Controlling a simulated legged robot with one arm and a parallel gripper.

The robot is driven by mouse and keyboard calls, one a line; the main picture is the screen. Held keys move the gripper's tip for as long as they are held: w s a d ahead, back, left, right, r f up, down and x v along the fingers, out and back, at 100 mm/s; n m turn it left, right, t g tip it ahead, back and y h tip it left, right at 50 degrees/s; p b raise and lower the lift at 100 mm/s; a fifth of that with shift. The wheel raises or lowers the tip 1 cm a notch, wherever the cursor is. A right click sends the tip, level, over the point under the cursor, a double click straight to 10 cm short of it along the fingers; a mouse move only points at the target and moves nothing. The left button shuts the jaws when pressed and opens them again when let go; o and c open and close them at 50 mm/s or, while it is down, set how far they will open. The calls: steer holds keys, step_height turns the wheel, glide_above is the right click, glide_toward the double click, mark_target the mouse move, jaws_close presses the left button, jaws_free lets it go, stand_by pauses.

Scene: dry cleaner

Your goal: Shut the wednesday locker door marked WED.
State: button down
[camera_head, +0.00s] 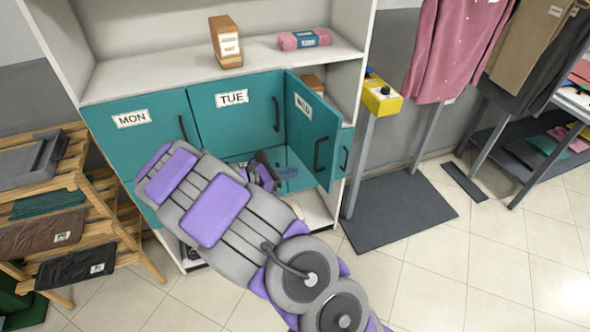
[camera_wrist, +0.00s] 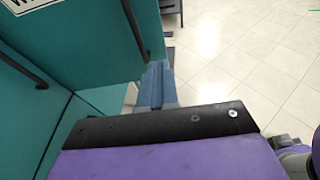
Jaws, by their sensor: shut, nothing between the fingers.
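The WED locker door (camera_head: 318,125) is teal and stands swung out from the cabinet. Its labelled outer face and black handle (camera_head: 320,155) show in the head view. In the wrist view the door panel (camera_wrist: 95,50) fills the upper left, with a dark handle (camera_wrist: 135,30) near its free edge. My gripper (camera_head: 286,172) is shut and empty, low in front of the cabinet, left of the door's lower part. In the wrist view my gripper's fingertips (camera_wrist: 156,85) are by the door's lower free-edge corner. I cannot tell whether they touch it.
The TUE door (camera_head: 235,108) and MON door (camera_head: 128,145) are shut. A yellow box on a post (camera_head: 381,97) stands right of the cabinet. Tiled floor (camera_head: 445,255) is open at the right.

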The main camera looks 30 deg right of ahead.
mark_target(331, 164)
steer(key=b+x, duration=0.1)
steer(key=x, duration=0.4)
steer(key=b+x, duration=0.2)
steer(key=x, duration=0.4)
steer(key=shift+d+r, duration=0.1)
steer(key=shift+r, duration=0.15)
steer(key=shift+s+d, duration=0.1)
steer(key=shift+d, duration=0.45)
steer(key=shift+d+r, duration=0.1)
